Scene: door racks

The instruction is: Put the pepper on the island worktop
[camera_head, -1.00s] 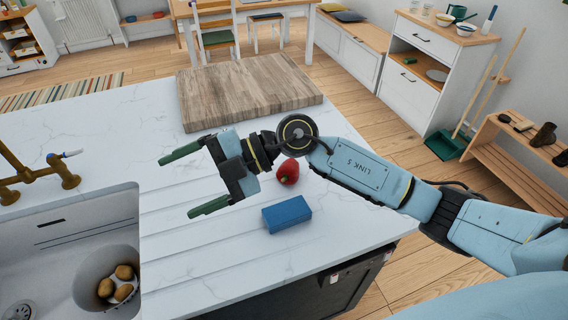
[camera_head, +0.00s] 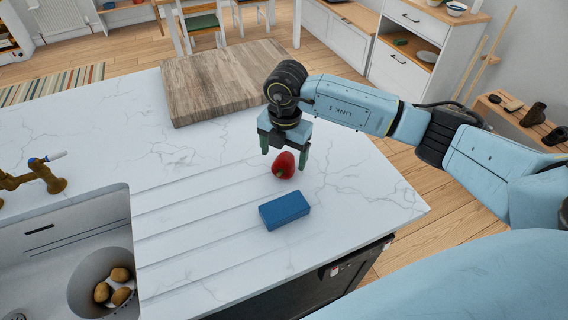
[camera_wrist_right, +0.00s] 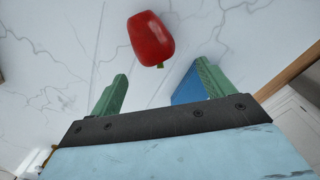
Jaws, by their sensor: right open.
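The red pepper (camera_head: 284,165) sits on the white marbled worktop (camera_head: 350,200) of the island, just behind a blue block. In the right wrist view the pepper (camera_wrist_right: 151,39) shows beyond the fingertips, a little above the gap between them, with its green stem end toward me. My right gripper (camera_head: 284,158) points down above and about the pepper, with its green fingers apart. In the wrist view the right gripper (camera_wrist_right: 160,85) is open and empty. I cannot tell whether a finger touches the pepper. My left gripper is not in view.
The blue block (camera_head: 285,210) lies close in front of the pepper, and shows in the wrist view (camera_wrist_right: 187,88). A wooden board (camera_head: 225,85) lies at the back. A sink (camera_head: 70,245) with a bowl of potatoes is at the left. The worktop is clear right of the pepper.

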